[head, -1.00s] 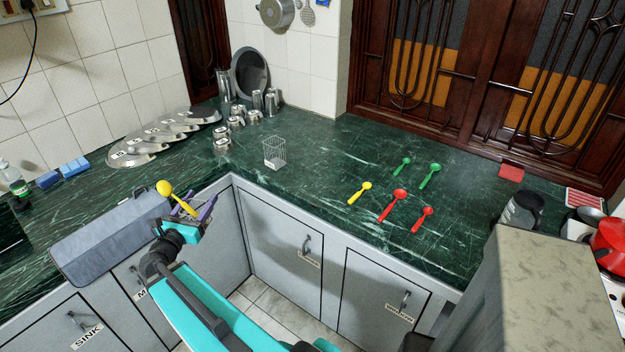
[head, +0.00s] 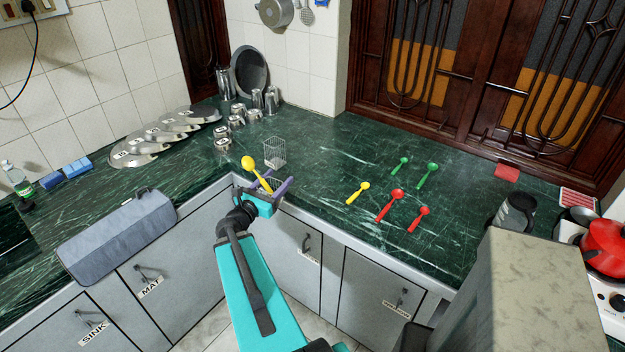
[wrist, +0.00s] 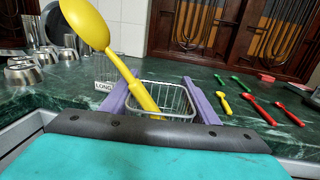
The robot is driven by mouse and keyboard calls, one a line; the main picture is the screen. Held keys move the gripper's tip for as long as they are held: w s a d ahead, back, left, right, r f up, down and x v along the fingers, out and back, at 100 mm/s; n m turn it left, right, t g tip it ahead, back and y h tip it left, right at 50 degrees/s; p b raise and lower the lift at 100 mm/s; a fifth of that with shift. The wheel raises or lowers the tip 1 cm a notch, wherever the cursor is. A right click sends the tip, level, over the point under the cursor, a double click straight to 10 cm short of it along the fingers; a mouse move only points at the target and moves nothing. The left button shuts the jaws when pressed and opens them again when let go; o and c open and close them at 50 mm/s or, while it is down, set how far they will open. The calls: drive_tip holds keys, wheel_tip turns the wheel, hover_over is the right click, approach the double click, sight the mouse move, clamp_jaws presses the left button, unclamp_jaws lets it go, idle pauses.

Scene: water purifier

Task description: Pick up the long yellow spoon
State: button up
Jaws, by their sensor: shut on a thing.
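The long yellow spoon (head: 249,163) leans up and to the left, bowl at the top; it fills much of the upper left in the wrist view (wrist: 90,25). Its handle runs down into a small wire basket (wrist: 165,98) between my gripper's purple fingers (wrist: 165,100). The fingers are wide apart, one at each side of this basket, and my gripper (head: 264,187) is shut on it at the counter's front edge. The handle's lower end is partly hidden. A second wire basket (head: 274,152), labelled LONG in the wrist view (wrist: 106,72), stands on the counter behind.
A shorter yellow spoon (head: 357,193), red spoons (head: 390,205) and green spoons (head: 427,175) lie right on the green counter (head: 330,155). Steel cups (head: 237,122) and plates stand back left. A grey case (head: 118,235) lies on the left counter edge.

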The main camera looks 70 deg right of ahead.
drive_tip(key=s+d+m+g+p, duration=0.1)
drive_tip(key=s+d, duration=0.1)
drive_tip(key=s, duration=0.4)
drive_tip(key=s+d+g+p, duration=0.1)
drive_tip(key=s+d, duration=0.2)
drive_tip(key=s, duration=0.3)
drive_tip(key=s+d+m+g+y, duration=0.1)
drive_tip(key=s+d+g, duration=0.1)
drive_tip(key=s, duration=0.4)
drive_tip(key=shift+d+r+m+p, duration=0.3)
drive_tip(key=shift+d+p, duration=0.1)
drive_tip(key=shift+d, duration=0.1)
drive_tip(key=shift+w+d+f+b, duration=0.1)
drive_tip(key=shift+d+f+b, duration=0.1)
drive_tip(key=shift+b, duration=0.6)
drive_tip(key=w+d+b, duration=0.1)
drive_tip(key=b, duration=0.7)
drive_tip(key=shift+d+f, duration=0.1)
drive_tip(key=shift+d, duration=0.05)
drive_tip(key=b, duration=0.9)
drive_tip(key=shift+w+d, duration=0.15)
drive_tip(key=shift+w, duration=0.15)
drive_tip(key=w+d+p, duration=0.2)
drive_tip(key=w+d, duration=0.6)
drive_tip(key=d, duration=0.2)
drive_tip(key=shift+w+f, duration=0.35)
drive_tip(key=shift+f, duration=0.1)
drive_tip(key=shift+d, duration=0.1)
drive_tip(key=shift+f, duration=1.75)
